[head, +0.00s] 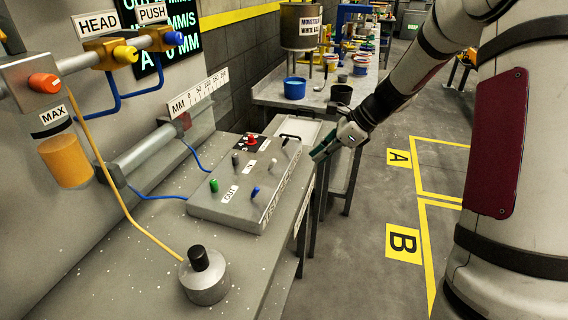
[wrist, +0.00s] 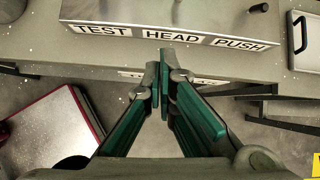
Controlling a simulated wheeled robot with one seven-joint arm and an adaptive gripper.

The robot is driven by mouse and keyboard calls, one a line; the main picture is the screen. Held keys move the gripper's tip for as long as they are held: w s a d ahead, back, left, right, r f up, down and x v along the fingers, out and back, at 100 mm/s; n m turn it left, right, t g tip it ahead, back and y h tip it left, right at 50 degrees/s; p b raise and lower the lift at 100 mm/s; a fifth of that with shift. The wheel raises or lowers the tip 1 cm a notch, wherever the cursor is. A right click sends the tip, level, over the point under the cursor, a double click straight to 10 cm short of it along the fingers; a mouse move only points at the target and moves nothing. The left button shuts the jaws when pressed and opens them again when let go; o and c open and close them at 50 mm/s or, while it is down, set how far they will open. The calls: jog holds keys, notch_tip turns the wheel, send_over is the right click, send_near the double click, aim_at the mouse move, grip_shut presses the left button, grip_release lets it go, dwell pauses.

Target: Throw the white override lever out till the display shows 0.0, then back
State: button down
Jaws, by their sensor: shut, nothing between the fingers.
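The grey control box (head: 245,205) sits on the bench with several small levers and buttons on top. They include a green knob (head: 213,185), a blue knob (head: 255,190) and a red mushroom button (head: 251,140). I cannot make out which is the white override lever. The black display (head: 165,58) with green text is at the upper left, partly hidden by fittings; its full reading cannot be made out. My gripper (head: 318,156) is just off the box's right side. In the wrist view my gripper (wrist: 160,78) is shut and empty, below the TEST, HEAD, PUSH label strip (wrist: 170,36).
A cylinder (head: 150,148) with a millimetre scale lies behind the box. A black-knobbed round base (head: 204,275) stands at the bench front. A white tray (head: 292,132) lies beyond the box. A far table holds a blue pail (head: 294,88). Floor right of the bench is open.

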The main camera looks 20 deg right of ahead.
aim_at(284, 175)
jog(key=shift+w+d+f+m, duration=0.5)
jog(key=shift+w+d+f, duration=0.05)
jog(key=shift+w+f, duration=0.2)
jog(key=x, duration=0.9)
jog(key=shift+a+f, duration=0.25)
jog(key=shift+w+a+r, duration=0.2)
jog(key=shift+w+a, duration=0.15)
jog(key=shift+a, duration=0.15)
jog(key=shift+w+a+r, duration=0.25)
jog(key=shift+w+a, duration=0.1)
jog(key=shift+a, duration=0.1)
jog(key=shift+w+a+r, duration=0.35)
jog(key=shift+w+a, duration=0.1)
jog(key=shift+a, duration=0.15)
